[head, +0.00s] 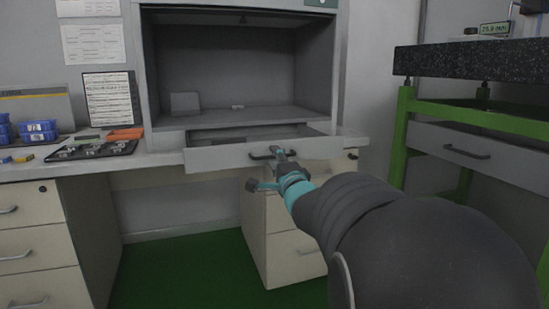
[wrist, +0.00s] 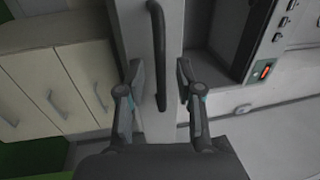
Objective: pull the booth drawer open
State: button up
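The booth drawer (head: 230,157) sits under the grey booth (head: 240,60) and is pulled out part way. Its inside shows behind the front panel. The dark bar handle (head: 262,156) is on the drawer's front. My gripper (head: 279,154) is at the handle. In the wrist view, the drawer front (wrist: 172,40) runs upright and the handle (wrist: 158,50) runs down between the two fingers. My gripper (wrist: 159,72) is open there, with a gap on each side of the handle. The head view does not clearly show the fingers.
A beige drawer cabinet (head: 285,240) stands below the booth drawer, and another cabinet (head: 35,240) is at the left. A green-framed table (head: 400,140) with a dark slab stands at the right. A black tray (head: 92,150) and blue bins (head: 38,131) lie on the worktop.

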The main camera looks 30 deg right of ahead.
jog(key=v, duration=1)
jog(key=shift+s, duration=0.3)
jog(key=s+d+f+n+g+h, duration=0.2)
jog(key=d+f+n+g, duration=0.1)
jog(key=f, duration=0.2)
jog(key=s+d+f+n+g+h, duration=0.1)
jog(key=d+f+n+g, duration=0.1)
jog(key=f+g, duration=0.3)
jog(key=s+a+f+n+g+p, duration=0.2)
jog(key=s+a+f+n+g, duration=0.1)
jog(key=s+f+n, duration=0.15)
jog(key=s+a+n+g+y+p, duration=0.4)
jog(key=s+a+n, duration=0.4)
jog(key=s+a, duration=0.4)
jog(key=s+a+r+n+y+p, duration=0.2)
jog(key=a+r, duration=0.3)
jog(key=a, duration=0.3)
jog(key=shift+s+a+r+t+p, duration=0.2)
jog(key=shift+a+r+t+p, duration=0.15)
jog(key=shift+p, duration=0.3)
